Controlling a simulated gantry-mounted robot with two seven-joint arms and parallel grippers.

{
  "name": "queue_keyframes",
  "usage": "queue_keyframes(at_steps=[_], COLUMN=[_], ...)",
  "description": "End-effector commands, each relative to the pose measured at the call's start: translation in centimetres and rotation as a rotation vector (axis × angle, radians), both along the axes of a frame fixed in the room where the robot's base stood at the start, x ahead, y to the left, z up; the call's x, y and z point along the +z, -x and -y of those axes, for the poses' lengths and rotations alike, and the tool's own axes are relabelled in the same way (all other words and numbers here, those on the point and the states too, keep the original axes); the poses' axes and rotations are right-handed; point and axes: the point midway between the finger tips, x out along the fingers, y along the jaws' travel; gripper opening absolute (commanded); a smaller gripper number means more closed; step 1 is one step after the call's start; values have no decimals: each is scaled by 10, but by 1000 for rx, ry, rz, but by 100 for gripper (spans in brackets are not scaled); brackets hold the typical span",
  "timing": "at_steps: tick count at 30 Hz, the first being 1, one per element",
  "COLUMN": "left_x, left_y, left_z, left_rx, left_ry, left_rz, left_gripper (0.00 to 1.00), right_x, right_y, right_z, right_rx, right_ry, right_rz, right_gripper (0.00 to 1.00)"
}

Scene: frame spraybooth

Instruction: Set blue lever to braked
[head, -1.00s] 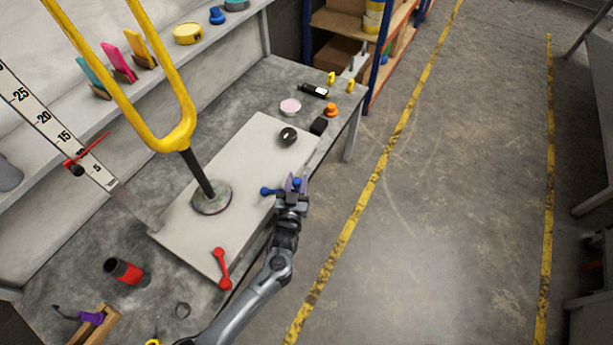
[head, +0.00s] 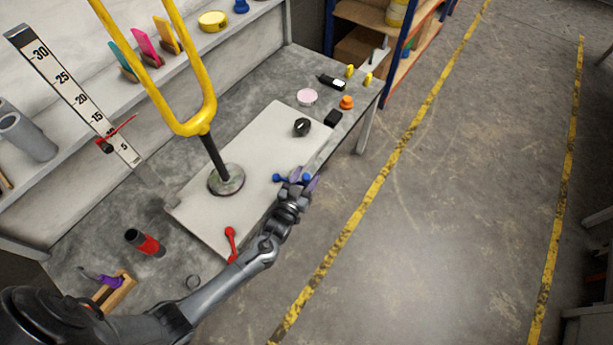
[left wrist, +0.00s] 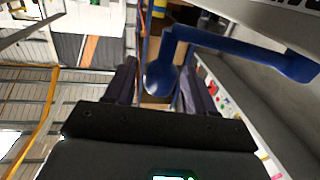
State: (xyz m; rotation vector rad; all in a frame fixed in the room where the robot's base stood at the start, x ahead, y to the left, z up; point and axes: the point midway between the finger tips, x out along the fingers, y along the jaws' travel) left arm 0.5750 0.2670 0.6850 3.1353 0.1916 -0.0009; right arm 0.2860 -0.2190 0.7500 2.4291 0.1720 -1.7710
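The blue lever (head: 278,178) is at the right edge of the pale panel (head: 262,140) on the workbench. In the left wrist view its bar (left wrist: 232,42) runs across the upper right, with a round end at each side. My left gripper (head: 304,180) is at the lever's right end. In the left wrist view, my left gripper's two dark fingers (left wrist: 159,85) stand apart on either side of the lever's near round end, with narrow gaps showing. In the head view the fingers partly cover that end. My right gripper is not in view.
A red lever (head: 231,245) sits at the panel's near edge, close to my left forearm. A yellow fork on a dark post (head: 212,155) rises from the panel. A black knob (head: 302,127) is farther back. Open floor (head: 440,220) lies to the right.

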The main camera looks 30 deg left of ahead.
Motion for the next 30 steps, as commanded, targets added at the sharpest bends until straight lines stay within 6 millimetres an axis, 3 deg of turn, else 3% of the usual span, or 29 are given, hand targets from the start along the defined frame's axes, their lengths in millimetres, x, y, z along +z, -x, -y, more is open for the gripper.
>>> queue_keyframes(at_steps=[8, 21, 30], left_x=[1, 1, 0], left_y=[12, 83, 107], left_z=[2, 10, 13], left_rx=[0, 0, 1], left_ry=[0, 0, 1], left_rz=[-1, -3, -1], left_gripper=[55, 55, 55], right_x=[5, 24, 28], right_y=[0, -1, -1], right_z=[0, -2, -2], right_rx=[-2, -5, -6], right_ry=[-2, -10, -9], right_rz=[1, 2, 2], right_gripper=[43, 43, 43])
